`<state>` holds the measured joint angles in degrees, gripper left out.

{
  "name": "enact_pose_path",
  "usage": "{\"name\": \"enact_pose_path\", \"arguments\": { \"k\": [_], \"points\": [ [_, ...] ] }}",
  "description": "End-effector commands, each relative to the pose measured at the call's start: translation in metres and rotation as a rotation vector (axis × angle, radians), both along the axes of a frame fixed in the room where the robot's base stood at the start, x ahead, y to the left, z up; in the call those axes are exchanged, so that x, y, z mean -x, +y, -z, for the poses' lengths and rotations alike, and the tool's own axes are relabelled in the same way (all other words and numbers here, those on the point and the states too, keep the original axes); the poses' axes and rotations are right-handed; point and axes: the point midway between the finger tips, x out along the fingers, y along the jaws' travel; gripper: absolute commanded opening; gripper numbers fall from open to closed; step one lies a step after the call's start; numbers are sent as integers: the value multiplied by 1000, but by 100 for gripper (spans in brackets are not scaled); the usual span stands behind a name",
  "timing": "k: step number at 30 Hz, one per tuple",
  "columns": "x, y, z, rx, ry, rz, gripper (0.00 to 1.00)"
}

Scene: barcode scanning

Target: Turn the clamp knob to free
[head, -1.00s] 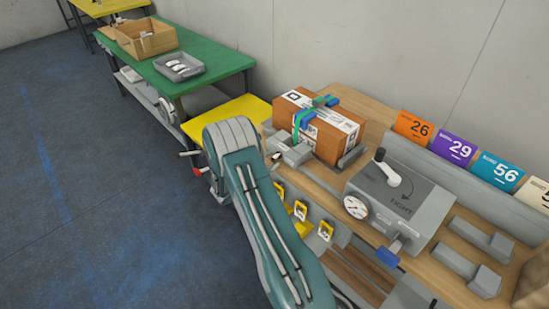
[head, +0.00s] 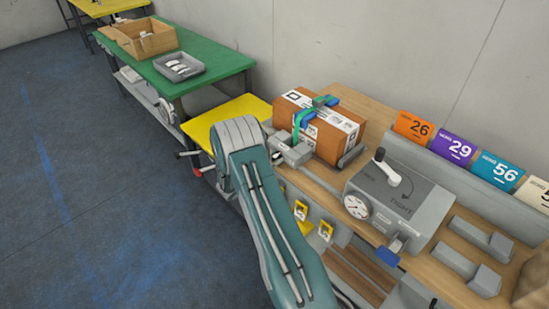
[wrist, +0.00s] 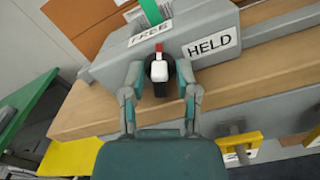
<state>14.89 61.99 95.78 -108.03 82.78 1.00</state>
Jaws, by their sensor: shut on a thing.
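The clamp is a grey block (wrist: 110,68) with a white FREE label (wrist: 150,33) and a white HELD label (wrist: 212,46). The red tip points up in the wrist view, towards the lower edge of the FREE label. My gripper (wrist: 162,74) has one finger on each side of the knob and is shut on it. In the head view the clamp block (head: 294,153) stands at the near side of a strapped carton (head: 330,138); my arm hides most of the gripper there.
A grey box (head: 385,200) with a white crank, a gauge and a TIGHT label stands right of the carton. Numbered cards (head: 457,149) line the back. A yellow surface (head: 213,112) and a green table (head: 210,68) lie left. Floor is open on the left.

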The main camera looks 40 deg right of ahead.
Motion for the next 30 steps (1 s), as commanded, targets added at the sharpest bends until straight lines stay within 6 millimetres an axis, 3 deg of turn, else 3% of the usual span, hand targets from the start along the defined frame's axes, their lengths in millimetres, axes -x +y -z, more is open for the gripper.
{"name": "enact_pose_path", "arguments": {
  "k": [12,24,25,26,30],
  "points": [
    [-2,0,-1,29,359,-1,0],
    [-3,0,-2,33,399,-2,0],
    [-3,0,-2,34,398,-2,44],
    [-3,0,-2,34,398,-2,51],
    [-2,0,-1,33,398,-1,51]
  ]
}}
